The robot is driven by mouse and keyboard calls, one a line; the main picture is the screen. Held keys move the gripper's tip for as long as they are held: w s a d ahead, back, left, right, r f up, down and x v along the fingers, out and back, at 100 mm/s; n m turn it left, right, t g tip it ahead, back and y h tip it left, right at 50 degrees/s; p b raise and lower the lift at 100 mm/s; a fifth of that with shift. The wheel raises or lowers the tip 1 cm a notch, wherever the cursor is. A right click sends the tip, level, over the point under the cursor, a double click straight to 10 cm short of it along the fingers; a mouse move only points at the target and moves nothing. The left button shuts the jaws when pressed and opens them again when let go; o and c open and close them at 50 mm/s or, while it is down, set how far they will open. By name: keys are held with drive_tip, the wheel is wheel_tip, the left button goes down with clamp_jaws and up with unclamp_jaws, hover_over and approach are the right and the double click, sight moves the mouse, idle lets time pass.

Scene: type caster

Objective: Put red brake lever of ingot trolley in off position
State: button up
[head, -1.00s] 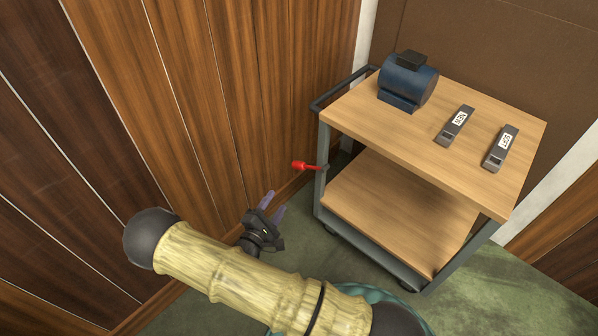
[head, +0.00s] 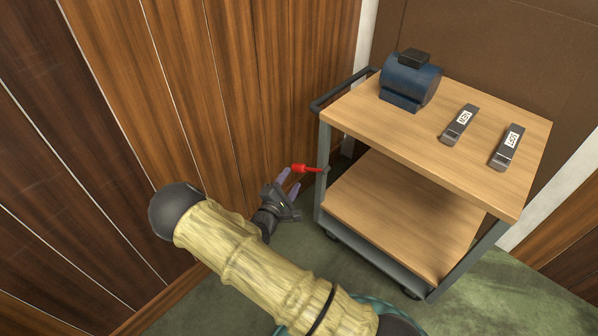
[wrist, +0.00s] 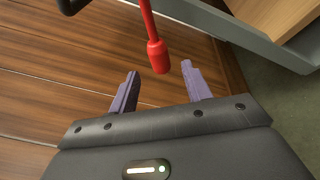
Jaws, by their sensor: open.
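The red brake lever (head: 304,168) sticks out to the left from the near left post of the ingot trolley (head: 437,125). In the wrist view the lever (wrist: 156,50) hangs down from the top, its thick grip end just ahead of the fingertips and roughly between them. My gripper (head: 289,181) is open and empty, just below and left of the lever in the head view. Its two purple fingers are spread apart in the wrist view (wrist: 160,76), and no contact with the lever shows.
The trolley top carries a blue motor-like block (head: 410,82) and two grey ingots with labels (head: 459,124) (head: 508,147). A dark handle rail (head: 340,90) juts from the trolley's left end. A wood-panelled wall (head: 240,90) stands close on the left. Green floor (head: 480,295) is clear at the front.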

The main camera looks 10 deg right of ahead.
sight(297, 171)
drive_tip(key=b+x, duration=0.2)
drive_tip(key=x, duration=0.3)
drive_tip(key=shift+w+d+f, duration=0.1)
drive_tip(key=shift+w+d, duration=0.15)
drive_tip(key=shift+w, duration=0.05)
drive_tip(key=shift+w+d, duration=0.35)
drive_tip(key=shift+w, duration=0.1)
clamp_jaws()
